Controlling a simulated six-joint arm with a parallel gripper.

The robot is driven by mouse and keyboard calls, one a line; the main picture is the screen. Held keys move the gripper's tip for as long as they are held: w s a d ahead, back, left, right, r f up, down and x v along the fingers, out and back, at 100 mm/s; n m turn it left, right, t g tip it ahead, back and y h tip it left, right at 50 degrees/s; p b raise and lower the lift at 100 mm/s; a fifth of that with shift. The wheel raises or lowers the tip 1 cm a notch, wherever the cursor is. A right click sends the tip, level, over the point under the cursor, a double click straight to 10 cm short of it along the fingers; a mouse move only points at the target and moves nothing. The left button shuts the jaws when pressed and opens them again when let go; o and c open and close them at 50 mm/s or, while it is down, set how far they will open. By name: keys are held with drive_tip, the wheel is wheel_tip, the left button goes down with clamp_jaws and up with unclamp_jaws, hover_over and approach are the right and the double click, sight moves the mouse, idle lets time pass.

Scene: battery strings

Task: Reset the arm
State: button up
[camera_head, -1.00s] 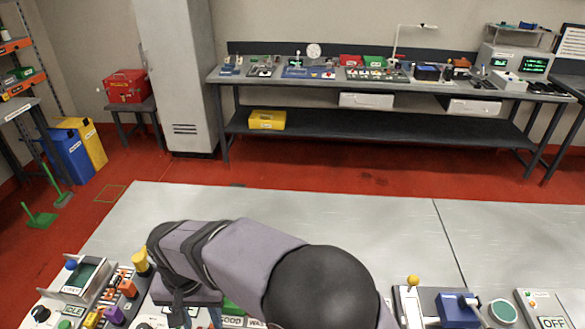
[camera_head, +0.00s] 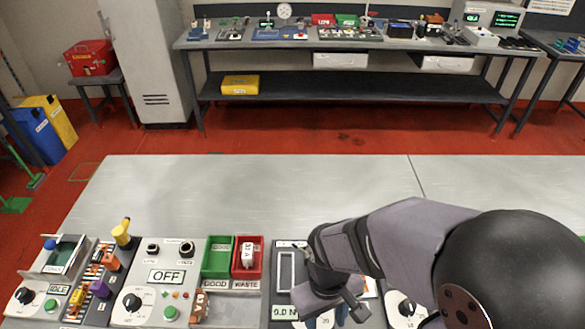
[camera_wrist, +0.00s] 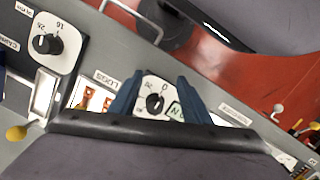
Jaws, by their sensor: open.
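My gripper (camera_head: 335,308) is over the front of the bench in the head view, right of the red bin and partly hidden by its own wrist. In the wrist view its two blue fingers (camera_wrist: 157,88) are apart with nothing held between them. A white dial plate with a black knob (camera_wrist: 154,102) shows between the fingers, apparently beyond them. My arm reaches in from the right and hides part of the bench devices.
A green bin (camera_head: 206,274) and a red bin (camera_head: 261,274) holding a white labelled piece (camera_head: 248,254) stand left of my gripper. Left of them are a panel reading OFF (camera_head: 167,277) and a yellow lever (camera_head: 122,233). The bench's rear (camera_head: 250,190) is clear.

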drive_tip(key=w+d+r+m+t, duration=0.1)
drive_tip(key=w+d+r+m, duration=0.2)
drive_tip(key=d, duration=0.4)
drive_tip(key=shift+w+d+m+y, duration=0.3)
drive_tip(key=shift+d+m, duration=0.1)
drive_tip(key=shift+m, duration=0.4)
